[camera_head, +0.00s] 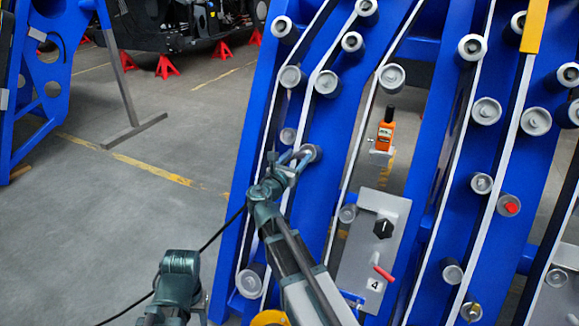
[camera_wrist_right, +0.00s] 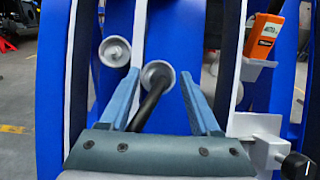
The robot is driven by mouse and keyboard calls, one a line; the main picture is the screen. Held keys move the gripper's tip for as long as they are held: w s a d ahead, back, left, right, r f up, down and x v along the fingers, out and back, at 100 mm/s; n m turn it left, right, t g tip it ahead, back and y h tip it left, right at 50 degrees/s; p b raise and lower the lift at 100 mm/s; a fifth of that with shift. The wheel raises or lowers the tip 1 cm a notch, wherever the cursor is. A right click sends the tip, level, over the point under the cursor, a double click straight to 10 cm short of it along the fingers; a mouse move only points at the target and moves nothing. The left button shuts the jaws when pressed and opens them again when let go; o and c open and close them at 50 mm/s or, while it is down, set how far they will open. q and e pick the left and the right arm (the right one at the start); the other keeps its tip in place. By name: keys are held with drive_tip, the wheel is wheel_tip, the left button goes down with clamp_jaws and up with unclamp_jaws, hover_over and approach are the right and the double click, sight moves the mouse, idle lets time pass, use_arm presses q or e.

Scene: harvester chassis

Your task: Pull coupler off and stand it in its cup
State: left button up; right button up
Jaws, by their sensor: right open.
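A grey round fitting (camera_wrist_right: 157,72) with a dark rod or hose coming out of it toward me shows in the right wrist view; it looks like the coupler. In the head view the fitting (camera_head: 312,152) sits on the blue frame. My right gripper (camera_head: 298,162) is open right at it. In the right wrist view the fingers of my right gripper (camera_wrist_right: 159,76) stand on either side of the dark rod, with their tips near the fitting; I cannot tell whether they touch. I cannot make out the cup.
The blue frame (camera_head: 250,180) carries several grey rollers and white strips. An orange meter (camera_head: 385,136) stands on a small ledge. A grey panel (camera_head: 355,255) has a black knob and a red lever. A black cable (camera_head: 140,300) runs lower left. Open floor lies left.

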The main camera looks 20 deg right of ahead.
sight(302, 151)
drive_tip(key=shift+x, duration=2.1)
clamp_jaws()
